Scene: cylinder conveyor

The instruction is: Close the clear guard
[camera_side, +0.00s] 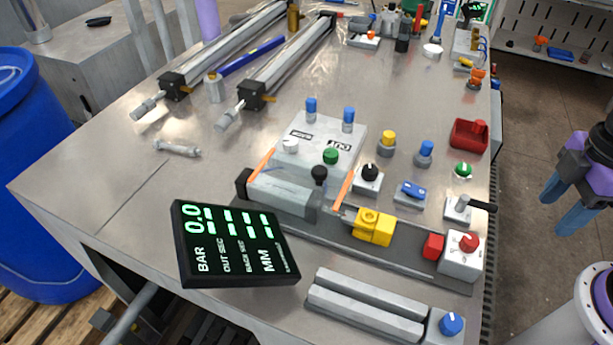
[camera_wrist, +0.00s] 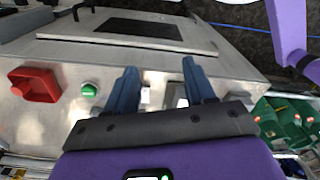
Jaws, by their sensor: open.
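The clear guard (camera_side: 283,196) is a see-through cover with a black knob (camera_side: 319,174) at its right end. It sits at the left part of a long dark rail (camera_side: 330,236), with a thin orange strip rising at each end. A yellow block (camera_side: 373,227) sits on the rail to the right of the guard, outside it. My gripper (camera_side: 577,217) is at the far right, off the table edge and well away from the guard. Its blue fingers are apart and empty, as the wrist view (camera_wrist: 160,90) also shows. The guard is not clearly visible in the wrist view.
A red bin (camera_side: 469,135), a green button (camera_side: 463,170) and a black-handled lever (camera_side: 470,207) stand near the right edge. A red-knobbed white box (camera_side: 463,256) ends the rail. A display (camera_side: 234,243) stands in front. Two cylinders (camera_side: 285,65) lie behind.

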